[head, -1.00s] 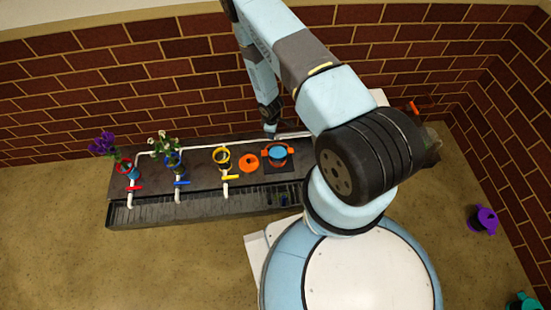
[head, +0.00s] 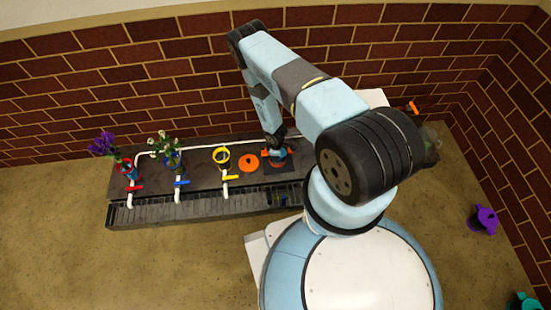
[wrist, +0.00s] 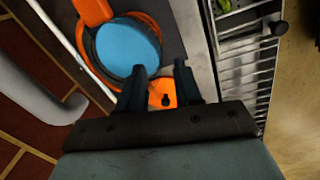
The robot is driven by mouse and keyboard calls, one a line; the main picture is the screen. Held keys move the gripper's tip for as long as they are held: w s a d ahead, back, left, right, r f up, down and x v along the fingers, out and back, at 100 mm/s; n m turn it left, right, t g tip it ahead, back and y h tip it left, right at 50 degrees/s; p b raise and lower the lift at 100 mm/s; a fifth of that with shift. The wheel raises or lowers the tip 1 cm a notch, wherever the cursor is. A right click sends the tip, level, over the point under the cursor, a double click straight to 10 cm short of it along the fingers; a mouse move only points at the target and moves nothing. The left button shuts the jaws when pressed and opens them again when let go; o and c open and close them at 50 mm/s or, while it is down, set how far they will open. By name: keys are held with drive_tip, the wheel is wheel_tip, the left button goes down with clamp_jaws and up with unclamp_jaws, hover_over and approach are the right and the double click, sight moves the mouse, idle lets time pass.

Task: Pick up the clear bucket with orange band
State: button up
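The clear bucket with the orange band (head: 267,157) stands on a dark square on the counter, mostly hidden by my gripper in the head view. In the wrist view the bucket (wrist: 125,45) shows from above, with an orange rim, a blue round inside and an orange tab (wrist: 93,10) at its upper left. Another orange tab (wrist: 162,101) with a dark keyhole-shaped mark shows between my fingers. My gripper (wrist: 160,85) is open, its two dark fingers on either side of this tab. I cannot tell whether they touch it.
Yellow (head: 221,155), blue (head: 173,163) and red (head: 126,167) banded buckets stand further left, the last two with flowers. White pipes with coloured valves run along the counter (head: 145,197). A brick wall is behind; a purple bucket (head: 483,220) is on the floor.

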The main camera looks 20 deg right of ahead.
drive_tip(key=shift+w+d+f, duration=0.15)
drive_tip(key=shift+f, duration=1.3)
drive_tip(key=shift+w+d+f, duration=0.1)
drive_tip(key=shift+d+f, duration=0.05)
drive_tip(key=shift+f, duration=1.25)
clamp_jaws()
drive_tip(key=shift+w, duration=0.1)
